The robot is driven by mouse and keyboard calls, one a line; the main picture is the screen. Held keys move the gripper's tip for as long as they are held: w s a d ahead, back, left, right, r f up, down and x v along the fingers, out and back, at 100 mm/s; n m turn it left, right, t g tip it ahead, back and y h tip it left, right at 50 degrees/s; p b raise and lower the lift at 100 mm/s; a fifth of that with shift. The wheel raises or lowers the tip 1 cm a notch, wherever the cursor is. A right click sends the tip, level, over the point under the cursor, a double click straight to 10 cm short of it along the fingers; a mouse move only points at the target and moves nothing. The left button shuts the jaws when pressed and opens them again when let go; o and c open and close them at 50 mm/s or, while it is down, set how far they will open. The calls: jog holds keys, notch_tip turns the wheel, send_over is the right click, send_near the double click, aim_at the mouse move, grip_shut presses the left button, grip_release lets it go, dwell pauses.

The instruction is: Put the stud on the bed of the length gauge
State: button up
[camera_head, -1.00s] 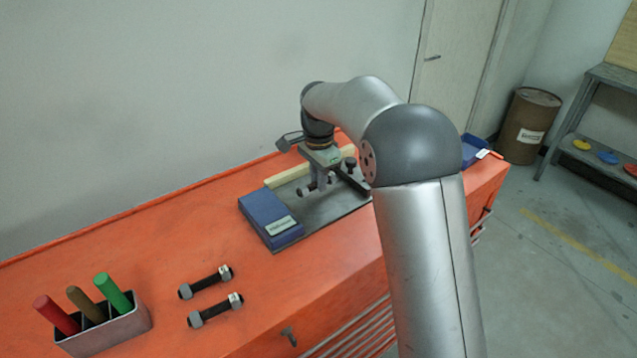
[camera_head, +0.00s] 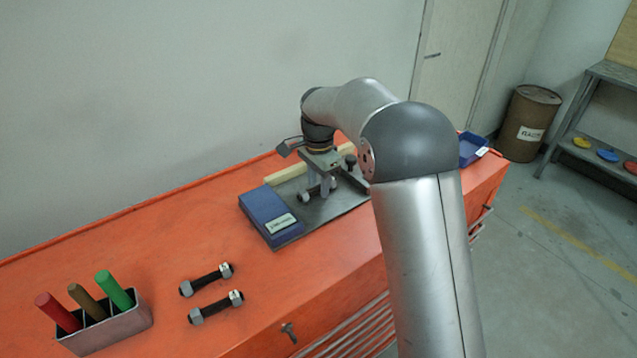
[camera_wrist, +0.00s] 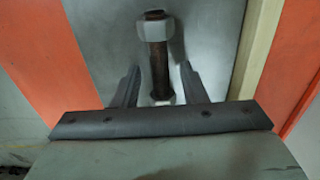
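The stud (camera_head: 305,197) is a dark threaded rod with a pale nut near each end. It lies at the length gauge's grey bed plate (camera_head: 328,214), partly hidden by my gripper (camera_head: 319,186). In the wrist view the stud (camera_wrist: 160,70) runs lengthwise between my two fingers (camera_wrist: 160,74), with a visible gap on both sides. My gripper is open around it, low over the plate. The stud looks to be down on the plate, though contact is hard to see. A blue block (camera_head: 266,216) with a label sits at the plate's left end.
A pale strip (camera_head: 285,176) runs along the plate's back. Two more studs (camera_head: 207,281) (camera_head: 216,307) lie on the orange bench left of the gauge. A holder (camera_head: 112,328) with red, brown and green rods stands at front left. A blue bin (camera_head: 472,150) sits at the right end.

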aim_at(319, 186)
notch_tip(319, 186, up, 11)
jog(key=s+d+n, duration=0.4)
jog(key=s+d, duration=0.6)
jog(key=s, duration=0.3)
jog(key=s+d+f+n, duration=0.3)
jog(key=s+f, duration=0.1)
jog(key=s, duration=0.7)
jog(key=s+d+f+n, duration=0.3)
jog(key=s+d+f, duration=0.1)
jog(key=s, duration=0.6)
jog(key=shift+s+f+t+b, duration=0.3)
jog(key=shift+s+f+b, duration=0.1)
jog(key=shift+f, duration=0.25)
